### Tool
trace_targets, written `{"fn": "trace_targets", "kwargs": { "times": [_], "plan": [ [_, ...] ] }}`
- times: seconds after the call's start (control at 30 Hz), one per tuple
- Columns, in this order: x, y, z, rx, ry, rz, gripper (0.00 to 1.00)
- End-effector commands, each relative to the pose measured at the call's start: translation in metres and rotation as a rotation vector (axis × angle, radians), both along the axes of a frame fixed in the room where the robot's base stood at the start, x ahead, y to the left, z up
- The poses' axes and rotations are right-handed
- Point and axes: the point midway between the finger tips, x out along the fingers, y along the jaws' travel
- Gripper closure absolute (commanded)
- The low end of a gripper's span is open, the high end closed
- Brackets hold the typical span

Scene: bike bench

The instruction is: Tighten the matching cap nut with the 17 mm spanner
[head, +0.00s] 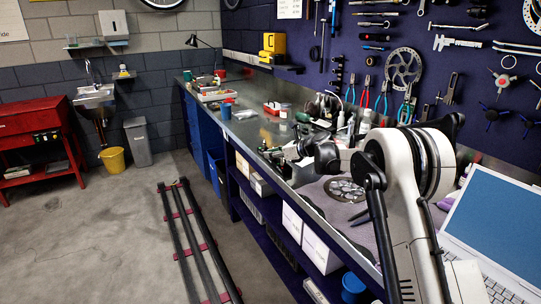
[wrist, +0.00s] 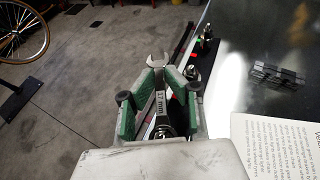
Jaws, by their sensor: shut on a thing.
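My gripper (wrist: 160,78) has green finger pads and is shut on a steel spanner (wrist: 158,103). The spanner's shank is marked "mm", with the number partly hard to read. Its open-ended jaw (wrist: 158,60) points away from my wrist, beyond the fingertips, with nothing visible in it. Just right of the fingers, a small shiny rounded piece (wrist: 193,73) shows near the bench edge. A dark upright fitting (wrist: 206,39) stands farther off. I cannot tell whether either is the matching cap nut. In the head view my gripper (head: 290,151) is small above the bench; the spanner is not clear there.
A dark block (wrist: 277,76) and a printed sheet (wrist: 268,145) lie on the bench right of my gripper. In the head view, a laptop (head: 495,225) is at the near right and a chainring (head: 343,189) lies on a mat. Small containers (head: 285,110) stand farther along.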

Motion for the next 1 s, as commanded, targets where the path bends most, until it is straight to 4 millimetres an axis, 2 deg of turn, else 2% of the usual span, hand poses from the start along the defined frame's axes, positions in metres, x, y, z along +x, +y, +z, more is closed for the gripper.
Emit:
{"fn": "trace_targets", "kwargs": {
  "times": [1.0],
  "plan": [
    [0.000,0.000,0.015,0.000,0.000,0.001,1.00]
  ]
}}
